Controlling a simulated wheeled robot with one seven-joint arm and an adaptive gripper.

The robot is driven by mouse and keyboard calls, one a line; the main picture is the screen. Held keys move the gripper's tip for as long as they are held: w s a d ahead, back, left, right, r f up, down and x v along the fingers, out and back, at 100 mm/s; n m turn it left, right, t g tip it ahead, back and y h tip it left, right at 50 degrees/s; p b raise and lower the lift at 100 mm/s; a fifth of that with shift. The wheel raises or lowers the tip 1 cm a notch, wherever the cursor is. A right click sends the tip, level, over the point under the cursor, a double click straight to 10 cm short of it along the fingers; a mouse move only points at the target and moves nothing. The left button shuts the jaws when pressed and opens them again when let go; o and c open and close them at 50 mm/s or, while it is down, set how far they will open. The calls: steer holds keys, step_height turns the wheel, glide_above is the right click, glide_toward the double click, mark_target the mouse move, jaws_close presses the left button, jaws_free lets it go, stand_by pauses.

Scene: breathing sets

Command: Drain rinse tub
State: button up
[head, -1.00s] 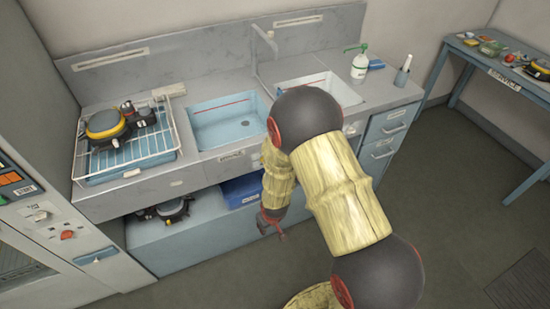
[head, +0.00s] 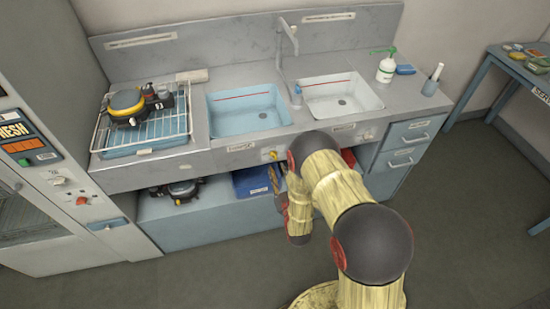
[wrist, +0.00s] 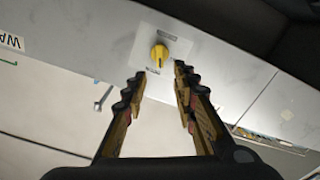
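A blue tub (head: 245,110) and a white tub (head: 343,97) are set into the counter, each with a red line inside. I cannot tell whether they hold water. The front labels are too small to read in the head view. My gripper (head: 276,178) is open and empty, just below the left knob. In the wrist view, a yellow knob (wrist: 159,55) lies just beyond my open fingertips (wrist: 160,74), apparently untouched; a label with "WA" (wrist: 11,41) is at left.
A wire rack (head: 145,130) holding gear stands at the left. A faucet (head: 287,40) rises between the tubs. A soap bottle (head: 386,68) stands at right. A blue bin (head: 252,184) and dark gear (head: 183,190) sit on the shelf below. The front floor is clear.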

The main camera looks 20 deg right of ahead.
mark_target(273, 157)
steer(key=w+b, duration=0.1)
steer(key=w, duration=0.6)
steer(key=shift+w+f, duration=0.1)
steer(key=shift+w, duration=0.25)
steer(key=c, duration=0.4)
jaws_close()
